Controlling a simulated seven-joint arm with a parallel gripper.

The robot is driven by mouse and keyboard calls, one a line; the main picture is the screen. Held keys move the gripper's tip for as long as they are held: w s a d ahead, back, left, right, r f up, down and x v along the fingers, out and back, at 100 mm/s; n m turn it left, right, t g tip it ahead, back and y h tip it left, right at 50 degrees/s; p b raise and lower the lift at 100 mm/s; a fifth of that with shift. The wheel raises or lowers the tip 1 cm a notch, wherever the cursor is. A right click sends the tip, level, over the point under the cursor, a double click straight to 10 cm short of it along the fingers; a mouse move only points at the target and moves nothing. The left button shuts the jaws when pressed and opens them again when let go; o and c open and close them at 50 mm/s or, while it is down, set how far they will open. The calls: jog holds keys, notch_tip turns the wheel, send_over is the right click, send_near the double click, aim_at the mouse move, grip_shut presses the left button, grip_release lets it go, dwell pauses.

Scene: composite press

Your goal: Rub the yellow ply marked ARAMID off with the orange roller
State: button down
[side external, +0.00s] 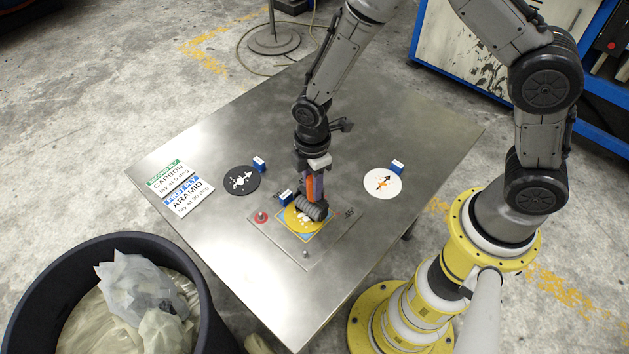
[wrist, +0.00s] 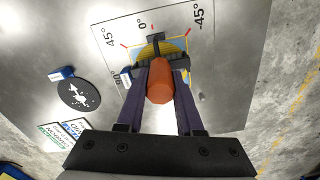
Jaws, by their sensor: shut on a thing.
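The yellow ply (side external: 299,222) lies flat on a light blue square on the press plate, near the middle of the metal table. In the wrist view only its edge (wrist: 172,47) shows past the tool. My gripper (side external: 314,182) is above the ply, shut on the orange handle of the roller (side external: 310,188). The handle (wrist: 160,82) sits between my two purple fingers in the wrist view. The dark ribbed roller head (side external: 311,208) is over the ply and appears to touch it. The roller and my gripper hide part of the ply and any marking there.
A black disc (side external: 240,181) and a white disc (side external: 382,184), each with a blue-and-white tag, flank the plate. A red knob (side external: 262,217) stands on the plate. Two label cards (side external: 188,194) lie at the left. A black bin (side external: 198,290) stands at lower left.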

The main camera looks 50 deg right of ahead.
jog(key=shift+a+r, duration=0.1)
jog(key=shift+a, duration=1.65)
jog(key=shift+f, duration=0.25)
jog(key=shift+d, duration=0.15)
jog(key=shift+d, duration=0.5)
jog(key=shift+s+d+r, duration=0.1)
jog(key=shift+s+d, duration=0.05)
jog(key=shift+d, duration=1.3)
